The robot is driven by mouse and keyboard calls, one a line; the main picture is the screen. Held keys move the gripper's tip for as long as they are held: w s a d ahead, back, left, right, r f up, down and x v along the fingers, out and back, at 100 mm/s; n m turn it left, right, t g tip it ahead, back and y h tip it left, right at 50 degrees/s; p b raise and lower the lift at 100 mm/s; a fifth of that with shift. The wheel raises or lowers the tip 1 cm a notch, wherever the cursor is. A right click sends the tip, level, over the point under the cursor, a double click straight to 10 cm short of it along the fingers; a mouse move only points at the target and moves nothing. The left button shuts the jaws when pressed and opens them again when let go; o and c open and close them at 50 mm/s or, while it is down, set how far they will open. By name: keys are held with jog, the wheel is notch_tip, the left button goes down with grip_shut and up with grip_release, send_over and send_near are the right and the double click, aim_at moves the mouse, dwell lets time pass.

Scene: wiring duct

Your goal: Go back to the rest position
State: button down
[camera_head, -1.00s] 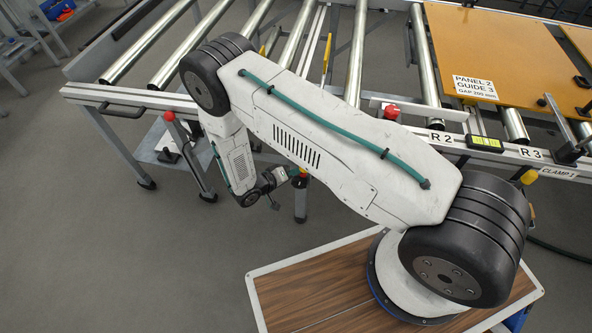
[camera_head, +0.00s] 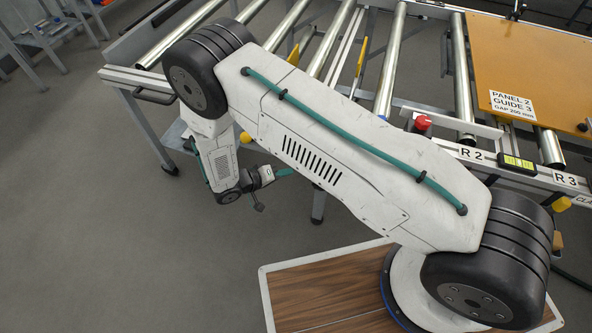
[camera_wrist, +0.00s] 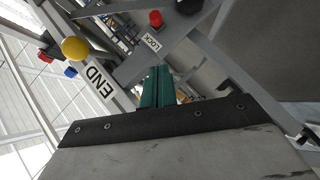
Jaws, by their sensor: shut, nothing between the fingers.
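My gripper (camera_wrist: 157,88) shows in the wrist view as two teal fingers side by side with no gap, shut and empty. In the head view my gripper (camera_head: 285,172) is small and teal at the end of my folded arm. It hangs in front of the roller conveyor (camera_head: 385,70), over the grey floor, and looks apart from the frame. My upper arm covers part of the conveyor's front rail.
An orange panel (camera_head: 535,70) labelled PANEL 2 lies on the rollers at right. A red knob (camera_head: 423,122) is on the front rail. The wrist view shows a yellow ball knob (camera_wrist: 75,49), an END label (camera_wrist: 98,84) and a red button (camera_wrist: 155,18). Floor at left is open.

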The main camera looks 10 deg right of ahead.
jog(key=shift+a+r, duration=0.1)
jog(key=shift+a, duration=0.15)
dwell(0.4)
